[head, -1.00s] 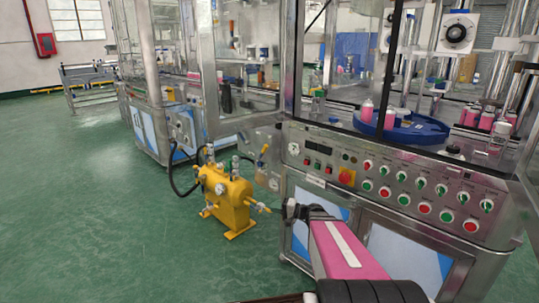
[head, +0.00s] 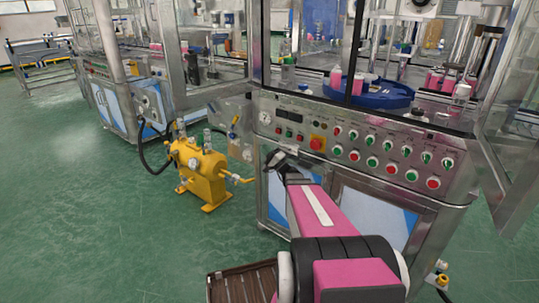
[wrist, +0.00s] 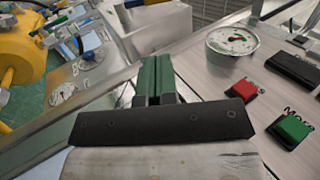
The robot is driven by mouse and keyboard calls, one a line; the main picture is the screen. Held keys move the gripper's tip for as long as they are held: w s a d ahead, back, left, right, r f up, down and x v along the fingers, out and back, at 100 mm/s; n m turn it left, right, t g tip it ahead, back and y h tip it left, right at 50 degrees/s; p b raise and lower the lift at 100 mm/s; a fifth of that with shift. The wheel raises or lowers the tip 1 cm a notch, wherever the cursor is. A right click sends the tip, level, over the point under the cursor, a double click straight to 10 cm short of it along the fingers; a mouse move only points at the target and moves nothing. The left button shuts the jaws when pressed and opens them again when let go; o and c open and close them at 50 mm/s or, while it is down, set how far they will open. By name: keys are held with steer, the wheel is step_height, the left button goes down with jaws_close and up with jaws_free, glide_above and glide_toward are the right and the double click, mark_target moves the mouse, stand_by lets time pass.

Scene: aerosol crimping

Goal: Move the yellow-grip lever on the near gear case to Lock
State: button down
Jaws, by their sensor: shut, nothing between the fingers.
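In the wrist view, a grey metal housing with round plates (wrist: 91,60) lies at the upper left, beside the yellow tank; I cannot clearly make out the lever there. My gripper (head: 274,157) is at the machine's front left corner, below the button panel and right of the grip, apart from it. Its green fingers (wrist: 155,78) are shut and empty.
The yellow tank (head: 200,176) with fittings and a black hose stands on the floor left of the machine. The button panel (head: 345,145) is close to my gripper; a gauge (wrist: 232,40) and red and green buttons show nearby. Green floor is clear at the left.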

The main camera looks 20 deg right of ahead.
mark_target(237, 120)
steer(key=x, duration=1.7)
steer(key=shift+w+a+r, duration=0.1)
steer(key=shift+w+a, duration=0.05)
steer(key=shift+w, duration=0.1)
steer(key=shift+r, duration=0.15)
steer(key=shift+w+a+r+g+h, duration=0.15)
steer(key=shift+w+r+g+h, duration=0.1)
steer(key=shift+g+h, duration=0.2)
steer(key=shift+w+a+r+g+h, duration=0.35)
steer(key=shift+w+r+g+h, duration=0.15)
steer(key=shift+g, duration=0.35)
steer(key=shift+r+x, duration=0.2)
steer(key=shift+x, duration=0.85)
